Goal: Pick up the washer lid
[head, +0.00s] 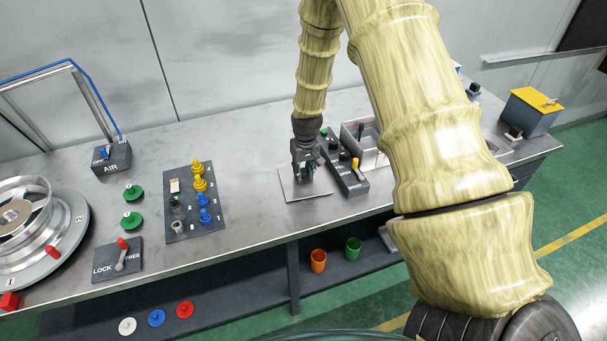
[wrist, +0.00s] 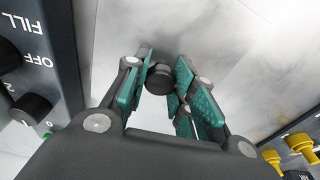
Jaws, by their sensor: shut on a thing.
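The washer lid (head: 290,190) is a thin grey square plate at the middle of the bench, left of the control box. In the wrist view its grey surface (wrist: 215,25) spreads behind my fingers, with a dark round knob (wrist: 160,84) on it. My gripper (head: 304,173) points down over the plate. In the wrist view my gripper (wrist: 163,72) has its teal pads on both sides of the knob, shut on it. I cannot tell whether the plate touches the bench.
The control box (head: 349,174) with a yellow knob stands close right of the lid; a metal basin (head: 371,157) is behind it. A dark tray (head: 182,228) of yellow and blue parts lies left. The bench between tray and lid is clear. Cups (head: 318,262) stand below.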

